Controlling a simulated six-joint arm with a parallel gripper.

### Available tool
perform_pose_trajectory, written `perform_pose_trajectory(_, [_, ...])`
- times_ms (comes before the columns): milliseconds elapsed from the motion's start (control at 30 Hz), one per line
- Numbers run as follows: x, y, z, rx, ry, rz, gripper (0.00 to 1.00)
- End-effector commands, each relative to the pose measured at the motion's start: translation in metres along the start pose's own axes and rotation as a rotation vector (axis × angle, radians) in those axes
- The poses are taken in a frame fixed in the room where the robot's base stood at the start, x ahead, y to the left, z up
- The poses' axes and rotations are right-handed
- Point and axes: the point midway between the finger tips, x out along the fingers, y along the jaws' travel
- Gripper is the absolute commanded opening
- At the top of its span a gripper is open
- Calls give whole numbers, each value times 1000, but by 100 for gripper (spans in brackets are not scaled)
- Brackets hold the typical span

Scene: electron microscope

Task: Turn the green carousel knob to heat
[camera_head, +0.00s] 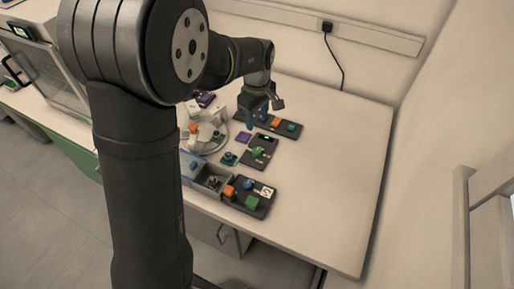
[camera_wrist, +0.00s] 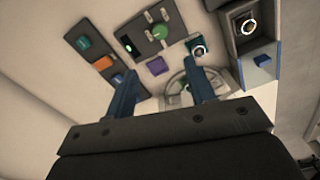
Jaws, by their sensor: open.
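The green carousel knob (camera_wrist: 159,31) is a round green disc on a black panel (camera_wrist: 136,25). In the head view the green knob (camera_head: 257,153) sits on its panel near the middle of the bench group. My gripper (camera_wrist: 160,72) is open, with two blue fingers apart and nothing between them. In the wrist view the knob lies beyond the fingertips, not touched. In the head view my gripper (camera_head: 256,116) hangs above the bench, on the far side of the knob panel. The knob's heat marking is too small to read.
A black strip with teal, orange and blue blocks (camera_wrist: 103,63) lies beside the knob panel. A purple square (camera_wrist: 156,66), a teal block (camera_wrist: 196,46) and a round grey carousel (camera_wrist: 180,87) are close by. A grey box (camera_wrist: 247,25) stands at right. The bench's right side (camera_head: 335,165) is clear.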

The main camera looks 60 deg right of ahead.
Motion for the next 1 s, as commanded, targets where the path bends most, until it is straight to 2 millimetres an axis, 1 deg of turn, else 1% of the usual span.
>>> perform_pose_trajectory(33, [11,-1,0,1,-2,-4,50])
perform_pose_trajectory(400, [93,-1,0,2,-2,-6,50])
perform_pose_trajectory(600, [130,-1,0,3,-1,-4,50])
perform_pose_trajectory(700, [142,-1,0,3,-1,-3,50])
perform_pose_trajectory(800, [150,-1,0,3,0,-2,50])
perform_pose_trajectory(1000, [154,0,0,3,0,-1,50])
